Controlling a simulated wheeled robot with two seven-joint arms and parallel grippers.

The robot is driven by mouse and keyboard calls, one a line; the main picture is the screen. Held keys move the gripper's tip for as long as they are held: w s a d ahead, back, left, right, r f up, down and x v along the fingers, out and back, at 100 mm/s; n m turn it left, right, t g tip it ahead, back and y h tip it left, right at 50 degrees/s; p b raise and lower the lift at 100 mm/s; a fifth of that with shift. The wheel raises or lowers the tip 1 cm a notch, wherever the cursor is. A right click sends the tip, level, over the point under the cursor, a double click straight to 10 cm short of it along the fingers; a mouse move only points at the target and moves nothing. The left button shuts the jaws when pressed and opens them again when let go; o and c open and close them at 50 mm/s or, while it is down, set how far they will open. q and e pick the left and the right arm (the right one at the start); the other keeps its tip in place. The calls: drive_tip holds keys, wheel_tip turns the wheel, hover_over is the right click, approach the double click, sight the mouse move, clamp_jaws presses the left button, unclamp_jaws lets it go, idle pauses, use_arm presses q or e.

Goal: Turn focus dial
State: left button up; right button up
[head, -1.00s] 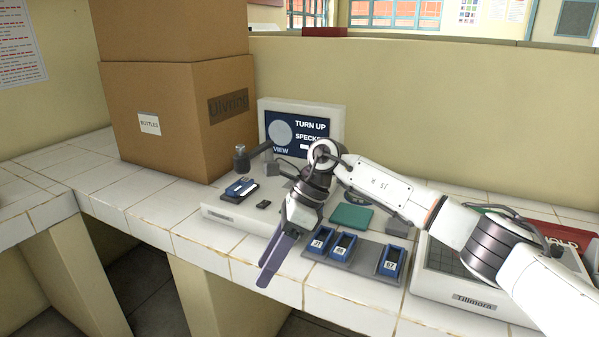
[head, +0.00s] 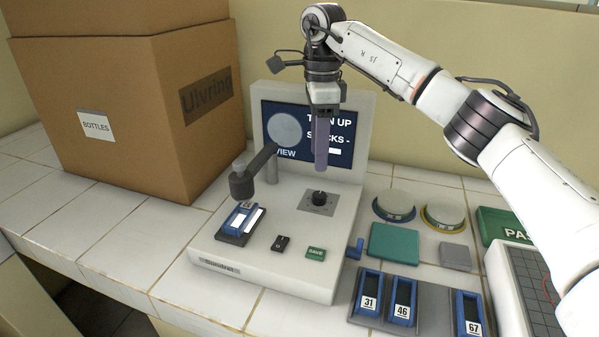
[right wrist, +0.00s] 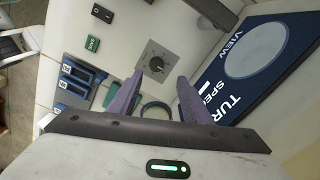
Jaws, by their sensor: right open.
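The focus dial (head: 319,197) is a black knob on a grey square plate on top of the white microscope base. It also shows in the right wrist view (right wrist: 156,64), just ahead of the fingertips. My right gripper (head: 320,165) points down above the dial, its purple fingers apart and empty; in the right wrist view (right wrist: 155,82) the fingers stand apart on the near side of the dial. The screen (head: 283,135) behind shows a pale round view and the words "VIEW" and "UP", partly hidden by my gripper. My left gripper is not seen.
A blue slide holder (head: 238,222) sits under the microscope arm. A black switch (head: 281,243) and a green button (head: 316,253) lie in front of the dial. Numbered blue holders (head: 369,292) stand at the right. A cardboard box (head: 120,110) fills the left.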

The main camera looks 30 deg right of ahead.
sight(320, 194)
drive_tip(key=f, duration=0.1)
drive_tip(key=s+f, duration=0.1)
drive_tip(key=f, duration=0.1)
drive_tip(key=shift+s+f, duration=0.15)
drive_tip(key=shift+f, duration=0.1)
wheel_tip(320, 194, down, 5)
drive_tip(key=shift+f, duration=0.5)
drive_tip(key=c, duration=1)
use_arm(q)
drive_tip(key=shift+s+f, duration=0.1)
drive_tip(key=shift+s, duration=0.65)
use_arm(e)
drive_tip(key=shift+c, duration=0.2)
